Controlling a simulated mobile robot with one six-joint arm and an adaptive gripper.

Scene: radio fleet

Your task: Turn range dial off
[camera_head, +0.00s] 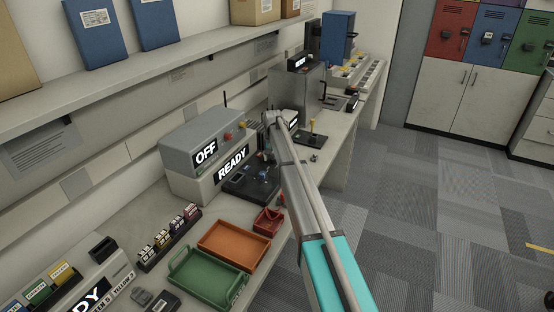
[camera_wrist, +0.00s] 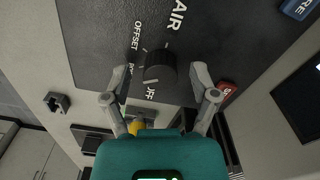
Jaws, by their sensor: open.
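A round black dial (camera_wrist: 160,65) sits on a dark panel (camera_wrist: 100,50) in the wrist view. A faint light mark shows on its lower part, near a partly hidden label that looks like "OFF". The words "OFFSET" and "AIR" are also printed around it. I cannot read a "range" label. My gripper (camera_wrist: 160,78) is open, with one finger on each side of the dial; I cannot tell whether they touch it. In the head view, a dark panel unit (camera_head: 250,188) lies on the bench below the end of my arm, which hides part of it.
A grey machine (camera_head: 190,145) with "OFF" and "READY" displays stands left of the arm. An orange tray (camera_head: 234,240), a green tray (camera_head: 205,277) and a small red tray (camera_head: 268,222) lie nearer on the bench. The floor at right is clear.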

